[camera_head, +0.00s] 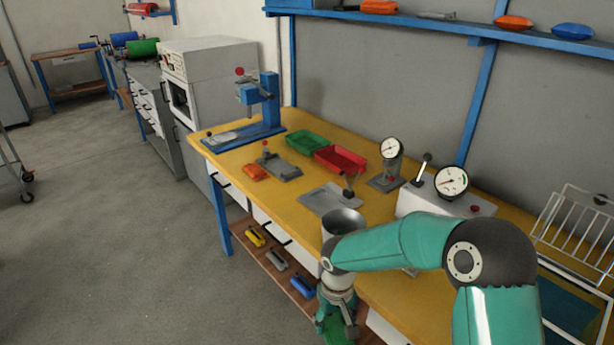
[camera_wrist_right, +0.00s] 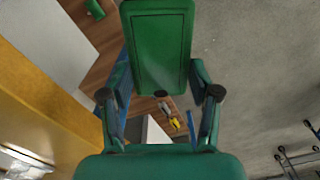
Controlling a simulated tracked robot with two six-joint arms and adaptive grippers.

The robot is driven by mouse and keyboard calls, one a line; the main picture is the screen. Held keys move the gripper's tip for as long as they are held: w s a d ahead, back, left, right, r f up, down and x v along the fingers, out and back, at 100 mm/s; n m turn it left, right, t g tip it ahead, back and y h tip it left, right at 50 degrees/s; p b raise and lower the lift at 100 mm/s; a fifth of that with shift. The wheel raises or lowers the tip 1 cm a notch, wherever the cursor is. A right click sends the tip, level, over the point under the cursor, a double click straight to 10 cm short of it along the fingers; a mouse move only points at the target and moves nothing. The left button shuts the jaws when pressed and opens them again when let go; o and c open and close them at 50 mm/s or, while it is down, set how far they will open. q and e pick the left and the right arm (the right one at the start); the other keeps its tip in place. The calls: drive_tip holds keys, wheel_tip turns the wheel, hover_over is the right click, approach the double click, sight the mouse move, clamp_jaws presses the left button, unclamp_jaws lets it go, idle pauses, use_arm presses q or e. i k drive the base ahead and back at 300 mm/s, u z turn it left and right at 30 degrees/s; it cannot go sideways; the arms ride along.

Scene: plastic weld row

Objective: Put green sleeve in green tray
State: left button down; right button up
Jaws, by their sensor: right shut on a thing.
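My right gripper (camera_head: 338,312) hangs beside the front edge of the yellow bench, below the bench top. It is shut on the green sleeve (camera_wrist_right: 158,45), which shows in the wrist view as a green block with a flat face between the two fingers. In the head view only part of the green sleeve (camera_head: 338,332) shows at the bottom edge. The green tray (camera_head: 306,143) stands on the bench beside the wall, left of a red tray (camera_head: 341,158), and looks empty. My left gripper is not in view.
A grey plate (camera_head: 330,199), a gauge stand (camera_head: 388,172) and a white gauge box (camera_head: 446,200) stand on the bench near my right arm. A blue press (camera_head: 262,105) stands at the far left end. Yellow, grey and blue tools lie on the lower shelf (camera_head: 268,262).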

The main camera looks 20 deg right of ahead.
sight(307, 146)
drive_tip(key=k, duration=1.05)
drive_tip(key=u, duration=0.45)
drive_tip(key=i, duration=2.25)
drive_tip(key=z, duration=0.6)
